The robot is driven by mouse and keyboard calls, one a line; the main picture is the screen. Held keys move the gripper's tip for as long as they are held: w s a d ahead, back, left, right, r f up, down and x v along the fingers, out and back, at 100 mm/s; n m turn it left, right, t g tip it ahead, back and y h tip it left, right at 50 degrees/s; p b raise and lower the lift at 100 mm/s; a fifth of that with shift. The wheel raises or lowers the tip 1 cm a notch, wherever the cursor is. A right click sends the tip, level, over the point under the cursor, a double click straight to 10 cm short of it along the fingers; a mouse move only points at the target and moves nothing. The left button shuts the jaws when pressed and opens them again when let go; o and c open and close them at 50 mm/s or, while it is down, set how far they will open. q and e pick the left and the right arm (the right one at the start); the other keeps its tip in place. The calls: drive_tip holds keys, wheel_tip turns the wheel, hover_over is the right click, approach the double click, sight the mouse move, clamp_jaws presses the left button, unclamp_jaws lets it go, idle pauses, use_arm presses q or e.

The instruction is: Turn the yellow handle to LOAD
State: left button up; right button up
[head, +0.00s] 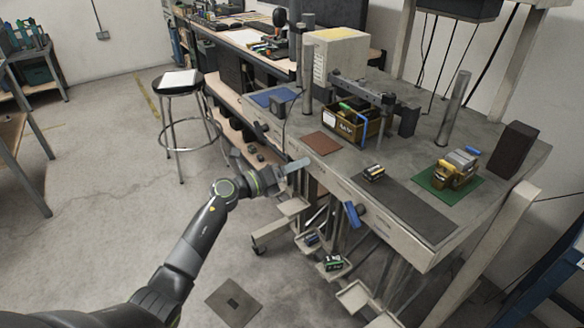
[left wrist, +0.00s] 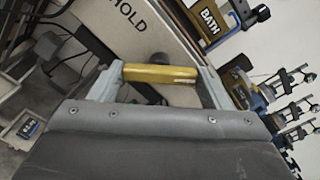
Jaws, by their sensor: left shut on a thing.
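The yellow handle (left wrist: 160,74) is a short, smooth bar in the left wrist view. It lies across between the two grey fingers of my left gripper (left wrist: 158,82), which is shut on it. A dark round knob shows just behind it. No LOAD lettering can be read. In the head view my left gripper (head: 280,172) is at the bench's front edge, and I cannot make out the handle there. My right gripper is not in view.
The grey workbench (head: 400,160) holds a crate marked BATH (head: 345,122), a yellow device on a green mat (head: 437,182) and a dark block (head: 513,150). A blue handle (head: 354,214) sticks out from the front. Small trays (head: 352,297) hang below. A stool (head: 178,88) stands left; the floor before it is clear.

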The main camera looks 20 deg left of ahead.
use_arm(q)
drive_tip(key=o, duration=1)
drive_tip(key=shift+b+v, duration=1.15)
drive_tip(key=shift+v, duration=7.6)
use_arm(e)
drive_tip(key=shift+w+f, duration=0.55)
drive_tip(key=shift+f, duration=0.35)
use_arm(q)
drive_tip(key=shift+f, duration=0.15)
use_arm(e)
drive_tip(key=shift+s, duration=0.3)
